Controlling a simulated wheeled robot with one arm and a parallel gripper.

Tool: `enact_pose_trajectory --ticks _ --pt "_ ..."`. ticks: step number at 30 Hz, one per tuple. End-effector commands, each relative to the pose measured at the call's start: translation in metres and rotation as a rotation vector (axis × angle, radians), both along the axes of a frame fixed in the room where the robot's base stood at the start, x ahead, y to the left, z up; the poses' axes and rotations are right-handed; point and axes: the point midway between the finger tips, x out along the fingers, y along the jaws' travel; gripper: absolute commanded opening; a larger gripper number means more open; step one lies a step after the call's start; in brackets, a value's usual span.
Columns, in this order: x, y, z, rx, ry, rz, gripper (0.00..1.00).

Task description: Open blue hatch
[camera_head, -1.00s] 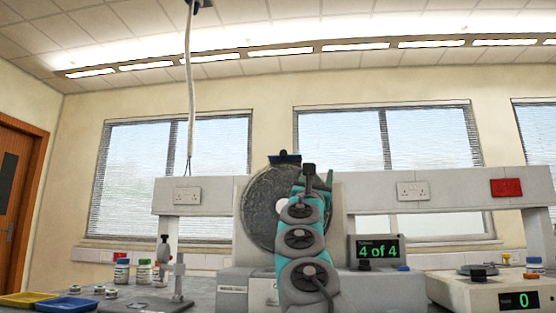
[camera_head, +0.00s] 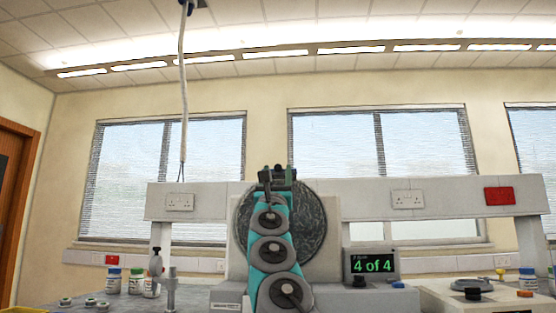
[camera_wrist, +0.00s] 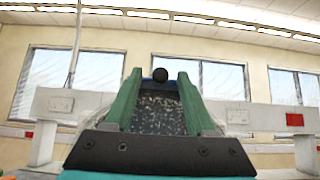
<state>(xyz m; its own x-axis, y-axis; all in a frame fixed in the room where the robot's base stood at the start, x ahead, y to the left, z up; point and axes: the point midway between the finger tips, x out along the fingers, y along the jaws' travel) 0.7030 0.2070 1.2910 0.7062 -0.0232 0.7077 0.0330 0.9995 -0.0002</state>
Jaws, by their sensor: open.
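The grey speckled drum (camera_head: 312,232) stands upright in its pale machine, behind my arm in the head view. My gripper (camera_head: 278,174) is at the drum's top edge and hides most of what is there. A little blue of the hatch (camera_wrist: 173,78) shows behind the knob. The speckled drum face (camera_wrist: 158,112) fills the space below it. I cannot tell whether the fingers touch the knob.
A display reading "4 of 4" (camera_head: 373,265) stands right of the drum. Several bottles (camera_head: 136,281) and a small stand (camera_head: 171,290) are on the left. A pale instrument (camera_head: 475,294) is at the right. A pale rail with sockets (camera_head: 408,199) runs behind.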

Motion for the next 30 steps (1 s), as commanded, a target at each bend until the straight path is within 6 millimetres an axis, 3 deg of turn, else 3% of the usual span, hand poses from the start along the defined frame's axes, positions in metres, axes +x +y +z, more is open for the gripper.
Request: enact_pose_trajectory --ticks 6,21,30 --pt "0.013 0.000 0.016 0.001 0.001 0.002 0.56" --pt "0.019 -0.001 0.017 -0.001 0.001 -0.001 0.55" --pt "0.019 -0.001 0.017 0.000 0.001 -0.001 0.21"
